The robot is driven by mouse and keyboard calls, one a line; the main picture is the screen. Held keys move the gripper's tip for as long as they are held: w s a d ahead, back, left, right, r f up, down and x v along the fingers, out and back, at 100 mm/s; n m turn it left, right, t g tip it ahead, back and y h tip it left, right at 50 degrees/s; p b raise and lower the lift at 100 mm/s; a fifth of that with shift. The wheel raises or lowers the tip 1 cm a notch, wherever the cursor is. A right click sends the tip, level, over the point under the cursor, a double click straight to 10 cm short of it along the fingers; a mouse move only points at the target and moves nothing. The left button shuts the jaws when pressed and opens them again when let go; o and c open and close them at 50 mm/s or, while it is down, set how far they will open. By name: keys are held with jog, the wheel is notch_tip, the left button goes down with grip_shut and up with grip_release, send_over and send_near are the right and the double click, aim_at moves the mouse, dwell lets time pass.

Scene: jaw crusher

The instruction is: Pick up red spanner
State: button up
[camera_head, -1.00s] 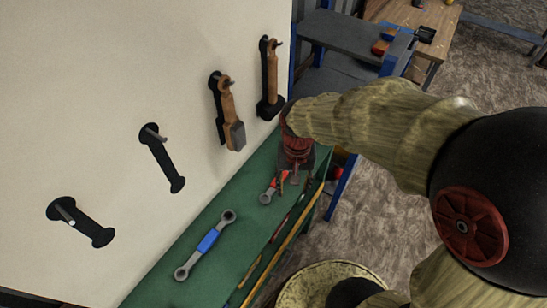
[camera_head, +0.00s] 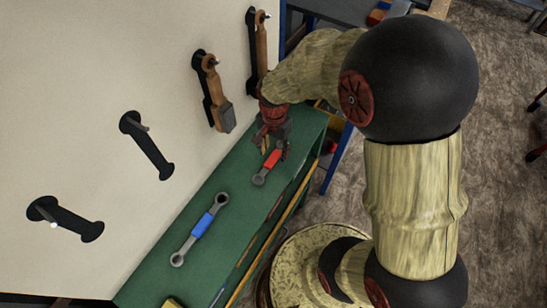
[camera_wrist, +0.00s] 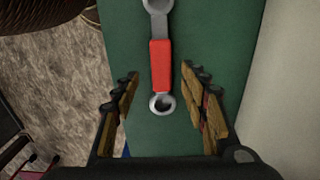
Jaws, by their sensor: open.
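The red spanner (camera_head: 268,165) lies on the green bench top in the head view, a grey tool with a red grip. In the wrist view the red spanner (camera_wrist: 160,65) runs up the picture, its near ring end between the open fingers. My gripper (camera_wrist: 164,100) is open, with one finger on each side of that ring end and a gap to both. In the head view my gripper (camera_head: 270,140) is over the bench, just beyond the spanner's far end, which it partly hides. I cannot tell its exact height above the bench.
A blue-gripped spanner (camera_head: 203,225) lies nearer on the green bench (camera_head: 225,180). Hammers (camera_head: 213,95) hang on the white board, beside empty black holders (camera_head: 147,146). A yellow-edged lower shelf runs along the bench's right side.

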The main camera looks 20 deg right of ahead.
aim_at(273, 156)
notch_tip(273, 156, down, 3)
jog(key=shift+w+f, duration=0.1)
jog(key=c, duration=0.3)
jog(key=c, duration=0.8)
grip_shut()
